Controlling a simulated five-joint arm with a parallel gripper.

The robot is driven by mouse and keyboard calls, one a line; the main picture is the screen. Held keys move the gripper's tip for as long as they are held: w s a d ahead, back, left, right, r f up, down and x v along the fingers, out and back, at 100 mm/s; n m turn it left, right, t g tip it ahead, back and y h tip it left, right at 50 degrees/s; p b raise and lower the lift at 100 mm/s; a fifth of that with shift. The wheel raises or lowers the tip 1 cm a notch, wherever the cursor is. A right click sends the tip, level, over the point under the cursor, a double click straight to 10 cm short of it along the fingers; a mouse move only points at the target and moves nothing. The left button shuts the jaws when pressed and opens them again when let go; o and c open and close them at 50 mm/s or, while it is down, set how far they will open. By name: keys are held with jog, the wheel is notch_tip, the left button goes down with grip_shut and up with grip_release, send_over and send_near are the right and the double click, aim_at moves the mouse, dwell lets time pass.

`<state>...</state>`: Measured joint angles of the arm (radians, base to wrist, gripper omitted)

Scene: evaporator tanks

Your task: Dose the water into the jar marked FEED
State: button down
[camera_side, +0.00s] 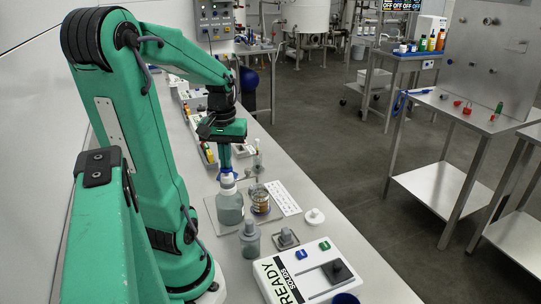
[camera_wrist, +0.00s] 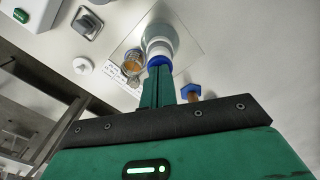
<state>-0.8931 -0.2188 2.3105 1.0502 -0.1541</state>
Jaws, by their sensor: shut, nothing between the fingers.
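My gripper (camera_side: 225,168) points down over the bench, its fingers together and empty, just behind a clear bottle (camera_side: 229,208) with a white neck. The wrist view shows the fingers (camera_wrist: 160,72) close to the bottle's white neck (camera_wrist: 158,48); blue shows at the fingertips, and I cannot tell whether they touch the bottle. A small glass jar (camera_side: 260,200) with amber bands stands to the bottle's right; it also shows in the wrist view (camera_wrist: 132,63). A grey bottle (camera_side: 250,240) stands in front. I cannot read the word FEED on any jar, nor tell which vessel holds the water.
A written card (camera_side: 283,198) lies right of the amber-banded jar. A white box marked READY SOLIDS (camera_side: 315,272) fills the front. A slim vial (camera_side: 258,162) stands behind.

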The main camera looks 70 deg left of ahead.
jog(key=shift+f, duration=0.3)
jog(key=shift+r, duration=2.35)
jog(key=shift+f, duration=0.25)
jog(key=shift+f, duration=2.1)
jog(key=shift+r, duration=2.35)
jog(key=shift+r, duration=2.5)
